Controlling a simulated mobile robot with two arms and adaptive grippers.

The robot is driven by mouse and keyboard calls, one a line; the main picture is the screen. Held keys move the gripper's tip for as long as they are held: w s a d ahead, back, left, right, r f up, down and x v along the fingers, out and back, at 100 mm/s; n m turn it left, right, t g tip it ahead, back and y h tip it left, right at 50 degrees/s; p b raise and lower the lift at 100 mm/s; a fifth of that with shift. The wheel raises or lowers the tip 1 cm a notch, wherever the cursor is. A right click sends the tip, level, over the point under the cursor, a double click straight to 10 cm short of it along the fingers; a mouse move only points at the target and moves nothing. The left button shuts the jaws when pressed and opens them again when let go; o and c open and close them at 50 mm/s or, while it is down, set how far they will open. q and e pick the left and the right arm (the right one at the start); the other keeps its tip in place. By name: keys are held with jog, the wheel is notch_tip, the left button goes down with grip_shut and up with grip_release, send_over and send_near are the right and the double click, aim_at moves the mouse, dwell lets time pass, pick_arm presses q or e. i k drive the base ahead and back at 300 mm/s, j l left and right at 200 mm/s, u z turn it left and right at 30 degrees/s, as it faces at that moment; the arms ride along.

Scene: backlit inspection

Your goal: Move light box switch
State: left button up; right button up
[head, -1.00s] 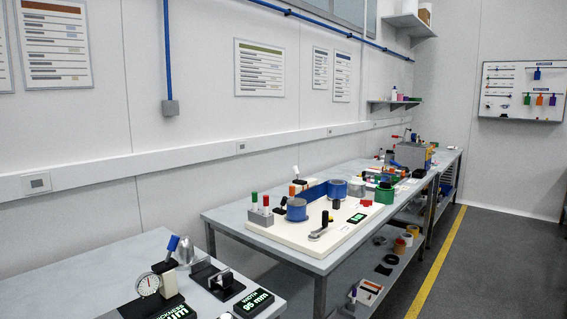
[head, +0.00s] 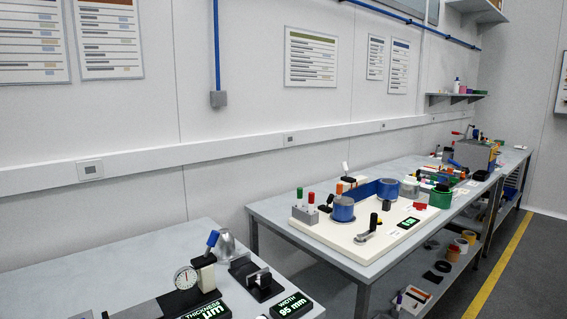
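Neither of my grippers is in view. I cannot make out a light box or its switch for certain. On the middle table (head: 262,210) lies a thick white board (head: 330,238) with blue round parts (head: 343,209), a black-handled lever (head: 369,229) and a lit green display (head: 408,222). Red and green knobs on a grey block (head: 306,209) stand at its left end.
A farther bench carries a grey box-shaped machine (head: 474,154) and small parts. Rolls and trays lie on the shelf below the middle table. A yellow line (head: 500,270) marks the floor aisle, which looks clear at right. Posters (head: 312,57) hang on the wall.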

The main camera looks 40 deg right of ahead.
aim_at(344, 165)
jog(key=l+u, duration=0.2)
jog(key=l, duration=0.2)
jog(key=l+u, duration=0.15)
jog(key=l, duration=0.3)
jog(key=l+u, duration=0.2)
jog(key=l, duration=0.2)
jog(key=k+l+u, duration=0.15)
jog(key=l, duration=0.25)
jog(key=k+l+u, duration=0.2)
jog(key=l, duration=0.2)
jog(key=l+u, duration=0.15)
jog(key=l, duration=0.25)
jog(key=k+l+u, duration=0.2)
jog(key=l, duration=0.15)
